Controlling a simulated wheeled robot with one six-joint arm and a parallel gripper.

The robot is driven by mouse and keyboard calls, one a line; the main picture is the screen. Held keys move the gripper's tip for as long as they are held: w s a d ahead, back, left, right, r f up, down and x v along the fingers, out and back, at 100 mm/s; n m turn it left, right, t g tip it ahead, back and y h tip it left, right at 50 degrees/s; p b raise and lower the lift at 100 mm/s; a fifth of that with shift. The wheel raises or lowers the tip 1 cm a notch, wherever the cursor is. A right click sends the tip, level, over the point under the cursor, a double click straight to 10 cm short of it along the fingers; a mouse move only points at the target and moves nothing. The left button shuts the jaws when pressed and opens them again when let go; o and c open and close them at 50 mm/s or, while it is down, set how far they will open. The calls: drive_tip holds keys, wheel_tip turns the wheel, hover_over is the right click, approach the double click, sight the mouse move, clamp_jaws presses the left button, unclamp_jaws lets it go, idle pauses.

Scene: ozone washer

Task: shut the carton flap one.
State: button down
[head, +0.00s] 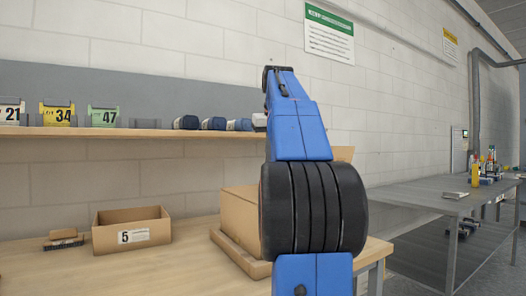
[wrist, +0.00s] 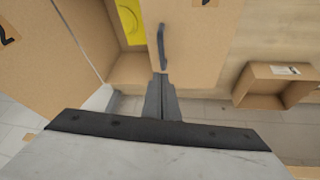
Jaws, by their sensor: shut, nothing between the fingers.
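The cardboard carton (head: 238,215) stands on the wooden bench in the head view, largely hidden behind my arm; a piece of cardboard (head: 343,154) shows right of the arm. In the wrist view a flap (wrist: 195,40) with a dark handle (wrist: 162,47) lies ahead; its mark is cut off at the top edge. Another panel, marked 2 (wrist: 25,50), stands at left. Between them the carton is open, with something yellow (wrist: 131,20) inside. My gripper (wrist: 162,82) is shut and empty, its tips just below the handle; contact cannot be told. The head view hides the gripper.
A small open box labelled 5 (head: 130,230) stands left of the carton and shows at right in the wrist view (wrist: 280,85). A brush-like block (head: 64,239) lies beside it. A shelf (head: 110,133) with numbered cards runs above. A grey metal table (head: 420,195) stands at right.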

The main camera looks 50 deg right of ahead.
drive_tip(key=d+f+y, duration=0.1)
drive_tip(key=s+d+f+y, duration=0.1)
drive_tip(key=f, duration=0.1)
drive_tip(key=shift+d+f+t, duration=0.2)
drive_tip(key=shift+d+t, duration=0.1)
drive_tip(key=shift+d, duration=0.1)
drive_tip(key=shift+s+d+f+m+t+y, duration=0.1)
drive_tip(key=shift+d+f+m+t+y, duration=0.15)
drive_tip(key=shift+f+y, duration=0.45)
drive_tip(key=shift+d+f+m+t+y, duration=0.15)
drive_tip(key=shift+d+f+y, duration=0.25)
drive_tip(key=shift+f, duration=0.45)
